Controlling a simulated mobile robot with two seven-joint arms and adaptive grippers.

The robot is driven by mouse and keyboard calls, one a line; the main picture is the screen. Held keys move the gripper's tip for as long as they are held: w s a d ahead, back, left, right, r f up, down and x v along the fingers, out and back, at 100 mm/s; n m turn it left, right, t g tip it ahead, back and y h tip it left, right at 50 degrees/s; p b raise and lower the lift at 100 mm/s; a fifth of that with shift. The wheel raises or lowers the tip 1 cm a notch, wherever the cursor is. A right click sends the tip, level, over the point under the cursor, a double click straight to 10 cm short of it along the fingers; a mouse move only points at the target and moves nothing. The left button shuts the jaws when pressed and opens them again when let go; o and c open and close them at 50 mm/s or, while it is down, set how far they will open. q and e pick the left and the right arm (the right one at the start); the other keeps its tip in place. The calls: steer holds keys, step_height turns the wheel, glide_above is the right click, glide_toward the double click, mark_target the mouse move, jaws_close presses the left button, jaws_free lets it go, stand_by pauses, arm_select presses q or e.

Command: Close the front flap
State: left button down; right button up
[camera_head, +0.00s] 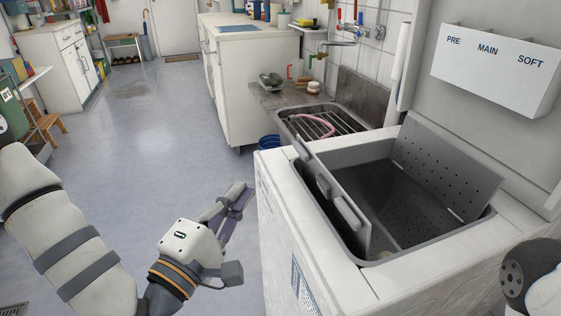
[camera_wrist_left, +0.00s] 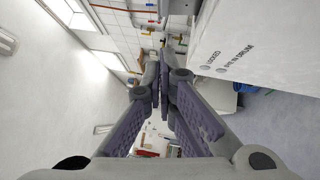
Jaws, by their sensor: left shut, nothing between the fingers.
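The top-loading washer (camera_head: 281,190) stands at the right with its lid (camera_head: 420,75) raised. Inside its opening is the dark drum (camera_head: 400,190). The front flap (camera_head: 342,208), a grey plate with latch tabs along its edge, stands up along the left side of the drum opening. The perforated back flap (camera_head: 447,168) leans open on the far right side. My left gripper (camera_head: 240,192) is shut and empty, left of the washer and apart from the flap. Its purple-padded fingers also show in the left wrist view (camera_wrist_left: 163,95). My right gripper is out of view.
A sink with a rack (camera_head: 325,125) and a pink hose adjoins the washer's far side. A white cabinet (camera_head: 235,95) stands behind. A blue bucket (camera_head: 269,143) is on the floor beside the washer. The floor (camera_head: 150,120) at left is mostly clear.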

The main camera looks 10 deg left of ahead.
arm_select(q)
steer(key=shift+w+d+r, duration=0.25)
steer(key=shift+w+d, duration=0.65)
steer(key=shift+w, duration=0.7)
steer(key=shift+w+d+r, duration=0.3)
steer(key=shift+w+d, duration=0.65)
steer(key=shift+w, duration=0.7)
steer(key=shift+w+d+r, duration=0.25)
steer(key=shift+w+d, duration=0.65)
steer(key=shift+w, duration=0.7)
